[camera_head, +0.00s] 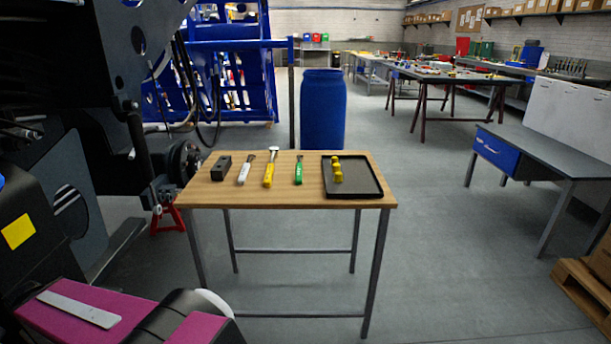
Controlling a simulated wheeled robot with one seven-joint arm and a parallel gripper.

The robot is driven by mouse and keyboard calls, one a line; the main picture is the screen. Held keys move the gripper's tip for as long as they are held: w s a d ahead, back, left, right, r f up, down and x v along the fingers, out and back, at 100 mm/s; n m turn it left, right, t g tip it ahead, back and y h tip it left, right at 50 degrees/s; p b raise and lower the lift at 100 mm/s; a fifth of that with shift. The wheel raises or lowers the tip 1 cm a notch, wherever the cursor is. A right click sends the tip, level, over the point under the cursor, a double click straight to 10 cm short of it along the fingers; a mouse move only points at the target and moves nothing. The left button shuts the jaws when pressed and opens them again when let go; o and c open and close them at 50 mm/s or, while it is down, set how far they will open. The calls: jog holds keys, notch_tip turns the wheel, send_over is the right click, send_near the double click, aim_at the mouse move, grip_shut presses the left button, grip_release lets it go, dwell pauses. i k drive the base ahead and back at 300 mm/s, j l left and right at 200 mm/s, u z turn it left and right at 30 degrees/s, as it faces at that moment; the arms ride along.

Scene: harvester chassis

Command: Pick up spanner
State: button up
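A small wooden table (230,198) stands in front of me with a row of hand tools on it. From left to right there is a white-handled tool (245,170) with a dark end, a yellow-handled tool (269,170) with a metal head like a hammer, and a green-handled tool (298,171). They lie apart, pointing away from me. The tools are too small to tell which one is the spanner. My gripper is not in view.
A dark block (221,168) lies at the table's left end, and a black tray (361,187) with yellow pieces (337,169) at its right. Dark machinery (120,60) crowds the left side. A blue barrel (323,110) stands behind the table.

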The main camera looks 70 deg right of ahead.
aim_at(242, 178)
jog(key=z, duration=2.2)
jog(key=u, duration=1)
jog(key=j+u, duration=0.15)
jog(key=u, duration=0.85)
jog(key=j+u, duration=0.1)
jog(key=u, duration=0.9)
jog(key=j+u, duration=0.1)
jog(key=u, duration=0.9)
jog(key=z, duration=4.1)
